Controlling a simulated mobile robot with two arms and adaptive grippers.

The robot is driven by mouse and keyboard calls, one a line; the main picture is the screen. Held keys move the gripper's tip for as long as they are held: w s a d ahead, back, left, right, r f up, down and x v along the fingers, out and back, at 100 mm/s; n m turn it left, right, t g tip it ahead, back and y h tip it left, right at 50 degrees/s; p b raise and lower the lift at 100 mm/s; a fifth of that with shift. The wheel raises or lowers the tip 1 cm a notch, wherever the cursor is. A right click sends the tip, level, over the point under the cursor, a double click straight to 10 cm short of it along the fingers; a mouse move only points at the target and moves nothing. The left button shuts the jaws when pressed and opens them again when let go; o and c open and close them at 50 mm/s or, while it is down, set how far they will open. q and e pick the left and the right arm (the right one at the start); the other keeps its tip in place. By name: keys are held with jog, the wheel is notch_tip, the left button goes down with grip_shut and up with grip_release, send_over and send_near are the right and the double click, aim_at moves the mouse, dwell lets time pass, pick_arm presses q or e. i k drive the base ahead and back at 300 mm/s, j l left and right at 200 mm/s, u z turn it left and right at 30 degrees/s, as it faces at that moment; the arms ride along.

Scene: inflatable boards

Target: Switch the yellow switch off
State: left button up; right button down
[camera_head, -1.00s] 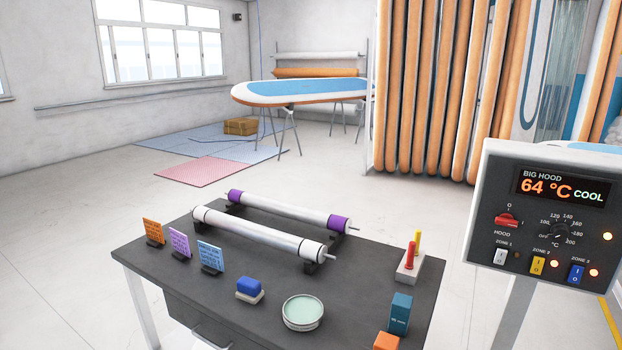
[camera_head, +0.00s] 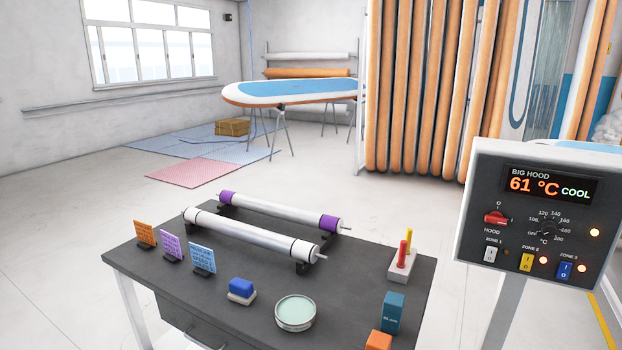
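The yellow switch (camera_head: 526,262) is a small rocker on the lower part of the grey control panel (camera_head: 467,205) at the right, under the label ZONE 2. A lit orange lamp (camera_head: 543,260) is just to its right. A white switch (camera_head: 489,254) sits to its left and a blue switch (camera_head: 565,270) to its right. The panel display (camera_head: 549,186) reads BIG HOOD, 61 °C, COOL. A red hood switch (camera_head: 496,218) and a temperature dial (camera_head: 548,229) are above. Neither of my grippers shows in the view.
A dark table (camera_head: 180,297) stands in front, left of the panel. It bears two rollers, several small cards, a round tin (camera_head: 296,312), a blue-topped block (camera_head: 241,289) and small boxes. Open floor lies behind and to the left.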

aim_at(526, 264)
jog(key=z, duration=1.3)
